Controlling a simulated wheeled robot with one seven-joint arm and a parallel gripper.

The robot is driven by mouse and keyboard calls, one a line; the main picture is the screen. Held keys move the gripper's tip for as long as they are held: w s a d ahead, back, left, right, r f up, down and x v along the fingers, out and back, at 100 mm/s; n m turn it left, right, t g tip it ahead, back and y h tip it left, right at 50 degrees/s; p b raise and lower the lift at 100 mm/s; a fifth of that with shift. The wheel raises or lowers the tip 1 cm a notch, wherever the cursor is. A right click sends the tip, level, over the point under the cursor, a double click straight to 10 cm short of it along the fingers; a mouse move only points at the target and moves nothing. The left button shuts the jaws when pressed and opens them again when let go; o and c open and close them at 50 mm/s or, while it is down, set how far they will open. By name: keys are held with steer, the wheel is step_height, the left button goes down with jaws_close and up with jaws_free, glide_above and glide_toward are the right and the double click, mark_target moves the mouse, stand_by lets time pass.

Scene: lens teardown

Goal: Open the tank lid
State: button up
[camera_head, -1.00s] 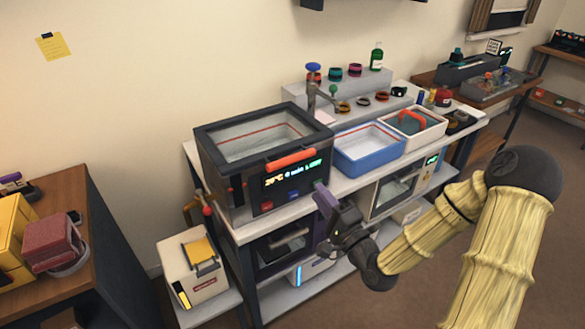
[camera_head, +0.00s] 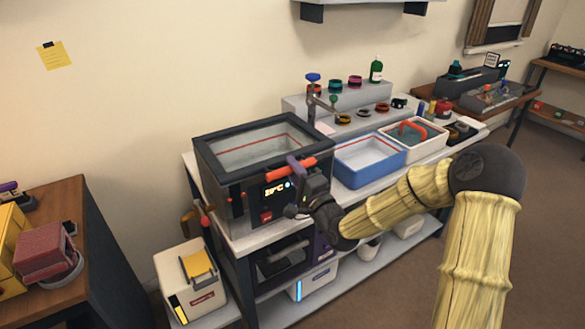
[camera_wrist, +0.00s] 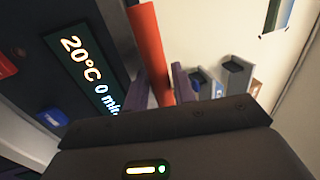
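The tank (camera_head: 225,190) is a dark box on the bench with a glass-topped lid (camera_head: 262,140) lying closed over it. An orange-red bar handle (camera_head: 284,167) runs along the lid's front edge. My gripper (camera_head: 297,164) is at the handle's right part, in front of the tank. In the wrist view the red handle (camera_wrist: 152,45) runs between the two purple fingers of my gripper (camera_wrist: 161,85). The fingers look open around it, and firm contact is not visible. The tank's front display (camera_wrist: 88,72) reads 20°C and 0 min.
A blue basin (camera_head: 368,165) and a white basin (camera_head: 440,138) with a red-handled item stand right of the tank. A tap (camera_head: 316,95) stands behind its right corner. A grey stepped rack (camera_head: 350,100) holds several rings. The wall side above the lid looks clear.

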steer(key=shift+w+a, duration=0.2)
steer(key=shift+w, duration=0.05)
jaws_close()
steer(key=shift+d+r, duration=0.1)
steer(key=shift+r, duration=0.05)
